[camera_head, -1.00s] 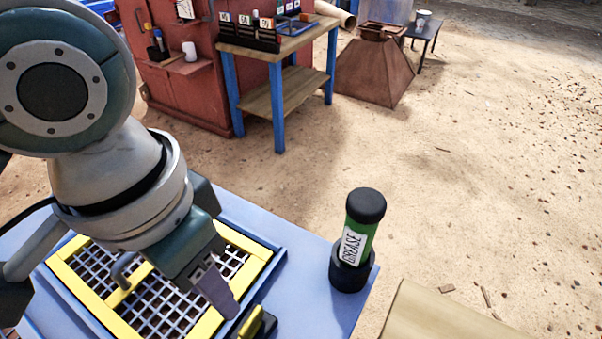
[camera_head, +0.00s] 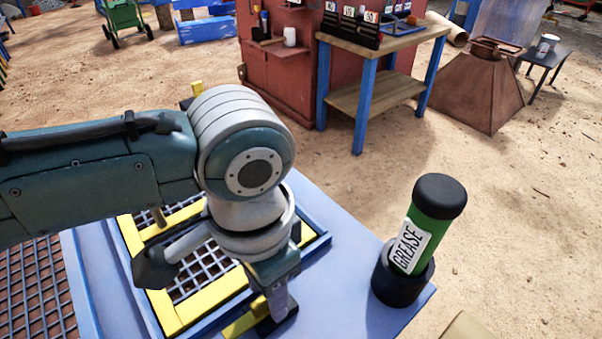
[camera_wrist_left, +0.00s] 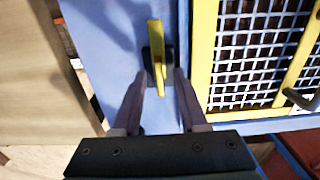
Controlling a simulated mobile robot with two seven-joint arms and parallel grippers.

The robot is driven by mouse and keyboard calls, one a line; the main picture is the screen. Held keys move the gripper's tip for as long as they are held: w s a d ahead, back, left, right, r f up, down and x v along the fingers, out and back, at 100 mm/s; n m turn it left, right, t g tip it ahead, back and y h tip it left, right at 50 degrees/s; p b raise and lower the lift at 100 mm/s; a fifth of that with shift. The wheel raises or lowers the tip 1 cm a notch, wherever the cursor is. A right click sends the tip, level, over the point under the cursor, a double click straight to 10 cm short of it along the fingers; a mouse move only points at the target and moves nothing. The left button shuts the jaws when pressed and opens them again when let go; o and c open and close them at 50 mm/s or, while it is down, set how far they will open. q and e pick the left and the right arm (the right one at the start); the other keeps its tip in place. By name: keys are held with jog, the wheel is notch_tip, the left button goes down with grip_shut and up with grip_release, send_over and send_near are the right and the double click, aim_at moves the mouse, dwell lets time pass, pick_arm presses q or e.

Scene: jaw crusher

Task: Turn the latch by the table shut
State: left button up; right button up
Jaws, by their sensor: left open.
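The latch is a yellow handle on a dark base, set on the blue surface beside the yellow-framed mesh cover. In the left wrist view the latch (camera_wrist_left: 157,50) points roughly along the cover's near side edge. My left gripper (camera_wrist_left: 158,85) is open, with one finger on each side of the handle's near end; I cannot tell whether either touches it. In the head view the left gripper (camera_head: 279,303) points down at the latch (camera_head: 245,322), hiding part of it. The mesh cover (camera_head: 182,316) lies flat and looks closed. My right gripper is not in view.
A green grease tube (camera_head: 433,228) stands in a black holder on the blue surface's right corner. A wooden tabletop (camera_wrist_left: 30,90) lies beside the latch. A workbench (camera_head: 400,42), red cabinet and rusty hopper (camera_head: 480,88) stand farther back on sandy ground.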

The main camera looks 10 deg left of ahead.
pick_arm(q)
grip_shut()
dwell(0.3)
dwell(0.4)
